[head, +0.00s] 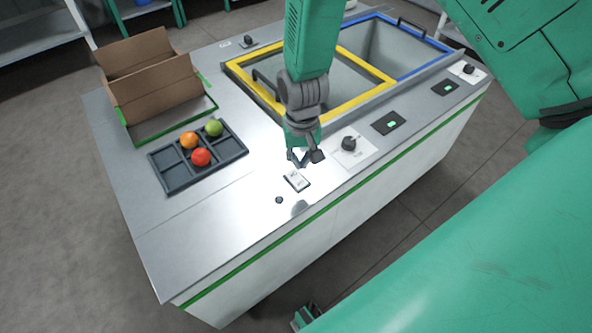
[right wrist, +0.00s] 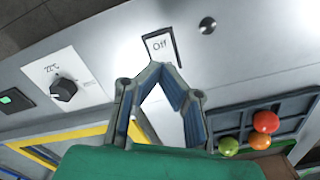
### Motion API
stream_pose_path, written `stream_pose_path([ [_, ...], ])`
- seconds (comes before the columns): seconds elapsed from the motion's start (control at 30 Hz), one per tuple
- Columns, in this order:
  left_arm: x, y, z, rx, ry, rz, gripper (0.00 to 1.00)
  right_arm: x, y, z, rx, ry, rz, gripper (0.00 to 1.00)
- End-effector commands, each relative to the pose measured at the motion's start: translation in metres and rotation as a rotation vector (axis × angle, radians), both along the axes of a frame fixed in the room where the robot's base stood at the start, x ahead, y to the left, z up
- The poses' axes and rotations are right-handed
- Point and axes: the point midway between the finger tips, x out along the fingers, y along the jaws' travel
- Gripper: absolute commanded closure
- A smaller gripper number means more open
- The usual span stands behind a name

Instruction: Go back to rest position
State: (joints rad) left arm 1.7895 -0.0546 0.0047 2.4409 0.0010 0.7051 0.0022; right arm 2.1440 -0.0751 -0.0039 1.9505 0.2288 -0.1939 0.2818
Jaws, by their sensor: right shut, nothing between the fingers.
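My right gripper (head: 303,158) hangs over the steel worktop beside a small white rocker switch (head: 297,180). Its fingers are shut with their tips together and nothing between them. In the right wrist view the fingertips (right wrist: 155,70) point toward the switch (right wrist: 160,45), which reads "Off". I cannot make out my left gripper.
A dark tray (head: 172,182) holds an orange, a red and a green tomato. An open cardboard box (head: 155,90) stands behind it. Yellow-framed (head: 345,108) and blue-framed (head: 425,72) bins and a knob (head: 349,143) lie right. The front left worktop is clear.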

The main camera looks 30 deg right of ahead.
Motion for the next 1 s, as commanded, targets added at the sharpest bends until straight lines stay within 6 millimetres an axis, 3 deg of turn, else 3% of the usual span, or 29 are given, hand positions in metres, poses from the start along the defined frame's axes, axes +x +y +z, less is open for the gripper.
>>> stream_pose_path([
  [0.57, 0.000, 0.000, 0.001, 0.000, 0.000, 0.000, 0.60, -0.005, -0.001, -0.003, -0.004, 0.002, 0.009, 1.00],
  [0.67, 0.000, 0.000, 0.001, 0.000, 0.000, 0.000, 0.60, -0.032, -0.006, -0.023, -0.022, 0.008, 0.056, 1.00],
  [0.83, 0.000, 0.000, 0.001, 0.000, 0.000, 0.000, 0.60, -0.118, -0.017, -0.069, -0.052, 0.003, 0.243, 1.00],
  [1.0, 0.000, 0.000, 0.001, 0.000, 0.000, 0.000, 0.60, -0.194, -0.016, -0.083, -0.037, -0.020, 0.414, 1.00],
])
